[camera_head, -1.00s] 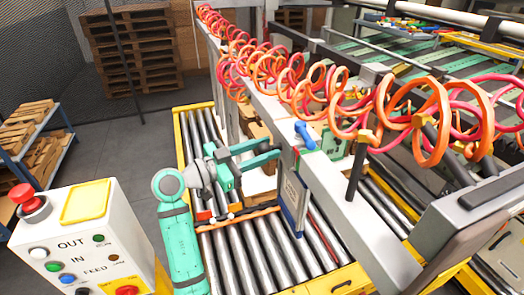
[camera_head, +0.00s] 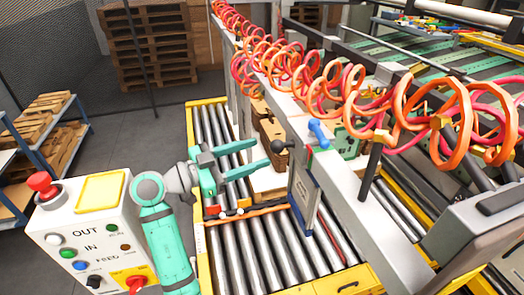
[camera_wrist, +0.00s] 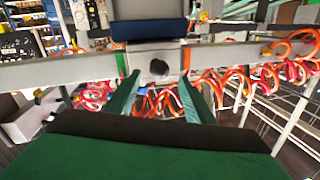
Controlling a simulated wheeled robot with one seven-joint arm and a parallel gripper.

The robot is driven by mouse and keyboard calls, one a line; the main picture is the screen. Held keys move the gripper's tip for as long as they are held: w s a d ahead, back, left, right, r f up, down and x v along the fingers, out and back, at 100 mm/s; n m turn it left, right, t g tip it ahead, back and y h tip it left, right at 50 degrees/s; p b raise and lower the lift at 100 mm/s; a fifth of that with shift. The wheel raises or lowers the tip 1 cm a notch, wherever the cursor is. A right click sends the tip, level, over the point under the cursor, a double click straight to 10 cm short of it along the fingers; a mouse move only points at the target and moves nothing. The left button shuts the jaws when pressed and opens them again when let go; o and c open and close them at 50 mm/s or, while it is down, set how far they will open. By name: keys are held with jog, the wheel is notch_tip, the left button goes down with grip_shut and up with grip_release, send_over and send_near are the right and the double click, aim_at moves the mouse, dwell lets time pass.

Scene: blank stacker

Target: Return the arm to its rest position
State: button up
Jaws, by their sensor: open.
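My gripper (camera_head: 252,158) is green, with its two fingers spread apart and nothing between them. In the head view it hangs above the roller conveyor, left of the grey beam and of a hanging panel (camera_head: 304,195) with a black knob. My green arm rises from the lower left toward it. In the wrist view my gripper's fingers (camera_wrist: 160,97) are apart and point at a grey beam with a dark round knob (camera_wrist: 159,68). A clear gap shows between the fingertips and the panel in the head view.
The roller conveyor (camera_head: 275,255) has a yellow frame. A control box (camera_head: 92,245) with buttons stands close on the left of my arm. The grey beam (camera_head: 345,165) carries orange and red coiled hoses (camera_head: 345,85). Brown stacked blanks (camera_head: 270,138) lie behind my gripper. Open floor lies left of the conveyor.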

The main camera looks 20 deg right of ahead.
jog(key=shift+a, duration=0.1)
dwell(0.4)
jog(key=s+a+f+n+t+y, duration=0.1)
jog(key=a+f+n+t+y, duration=0.15)
jog(key=f+n+t, duration=0.8)
jog(key=s+a+f+n+t+y, duration=0.15)
jog(key=f+n+y, duration=0.25)
jog(key=f, duration=1.3)
jog(key=s+a+f+n+y, duration=0.5)
jog(key=s+a+f+y, duration=0.2)
jog(key=s+f, duration=0.4)
jog(key=s+a+f+n+t+y, duration=0.1)
jog(key=s+a+n+y, duration=0.3)
jog(key=s, duration=0.7)
jog(key=s+a+r+m, duration=0.2)
jog(key=s+r, duration=0.2)
jog(key=s, duration=0.3)
jog(key=s+a+r+m+t, duration=0.1)
jog(key=s+r, duration=0.3)
jog(key=s, duration=0.4)
jog(key=shift+a+r+m, duration=0.2)
jog(key=shift+a+m, duration=0.35)
jog(key=shift+a, duration=0.1)
jog(key=shift+y, duration=0.25)
